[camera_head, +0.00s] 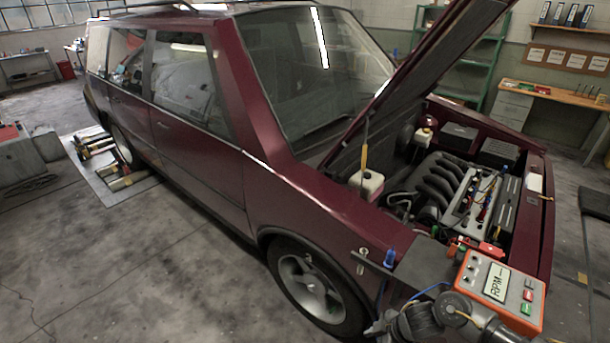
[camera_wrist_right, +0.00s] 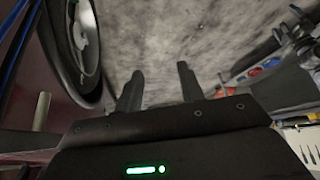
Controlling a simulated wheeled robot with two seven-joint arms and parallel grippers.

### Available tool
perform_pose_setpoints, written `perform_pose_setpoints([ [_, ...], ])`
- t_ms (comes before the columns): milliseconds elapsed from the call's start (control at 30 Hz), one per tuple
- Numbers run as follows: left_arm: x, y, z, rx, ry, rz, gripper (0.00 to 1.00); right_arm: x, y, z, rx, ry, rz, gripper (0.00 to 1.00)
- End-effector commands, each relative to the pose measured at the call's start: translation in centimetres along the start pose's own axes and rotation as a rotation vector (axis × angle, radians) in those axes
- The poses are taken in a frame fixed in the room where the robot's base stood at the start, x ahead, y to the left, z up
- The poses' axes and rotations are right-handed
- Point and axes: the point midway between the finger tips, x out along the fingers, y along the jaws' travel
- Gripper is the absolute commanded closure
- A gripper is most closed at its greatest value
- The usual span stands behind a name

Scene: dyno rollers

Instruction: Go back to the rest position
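My right gripper (camera_wrist_right: 158,90) shows in the right wrist view. Its two dark fingers are apart, with only grey floor between and beyond them, and nothing is held. A car wheel (camera_wrist_right: 85,35) is at the upper left of that view, beside the fingers and apart from them. My left gripper is not in either view.
A maroon car (camera_head: 190,130) with raised hood fills the head view, its engine (camera_head: 450,190) exposed. An orange RPM box (camera_head: 500,290) is at the front right. Dyno rollers (camera_head: 127,180) are by the rear wheel.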

Motion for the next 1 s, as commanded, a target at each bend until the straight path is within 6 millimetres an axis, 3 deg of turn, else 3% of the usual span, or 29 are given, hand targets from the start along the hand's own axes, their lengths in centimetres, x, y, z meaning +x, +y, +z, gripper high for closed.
perform_pose_setpoints([
  [33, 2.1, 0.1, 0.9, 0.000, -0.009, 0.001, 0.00, 5.2, -0.9, 2.0, 0.111, 0.050, 0.019, 0.61],
  [100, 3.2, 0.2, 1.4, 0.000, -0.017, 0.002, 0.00, 9.8, -1.4, 4.7, 0.253, 0.095, 0.082, 0.61],
  [267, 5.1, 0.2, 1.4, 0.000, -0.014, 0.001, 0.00, 17.0, -5.0, 13.3, 0.515, 0.077, 0.201, 0.61],
  [400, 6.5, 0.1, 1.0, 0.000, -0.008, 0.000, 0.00, 21.0, -10.9, 21.2, 0.687, -0.012, 0.271, 0.61],
  [600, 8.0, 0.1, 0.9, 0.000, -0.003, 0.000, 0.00, 24.1, -21.9, 30.9, 0.866, -0.188, 0.326, 0.61],
  [700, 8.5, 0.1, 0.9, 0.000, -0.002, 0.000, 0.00, 24.5, -27.1, 34.3, 0.927, -0.273, 0.338, 0.61],
  [833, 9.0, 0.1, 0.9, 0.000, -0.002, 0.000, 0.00, 24.5, -32.3, 37.2, 0.974, -0.359, 0.342, 0.61],
  [1000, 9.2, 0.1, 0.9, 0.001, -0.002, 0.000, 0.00, 24.2, -35.7, 38.8, 1.001, -0.415, 0.343, 0.61],
])
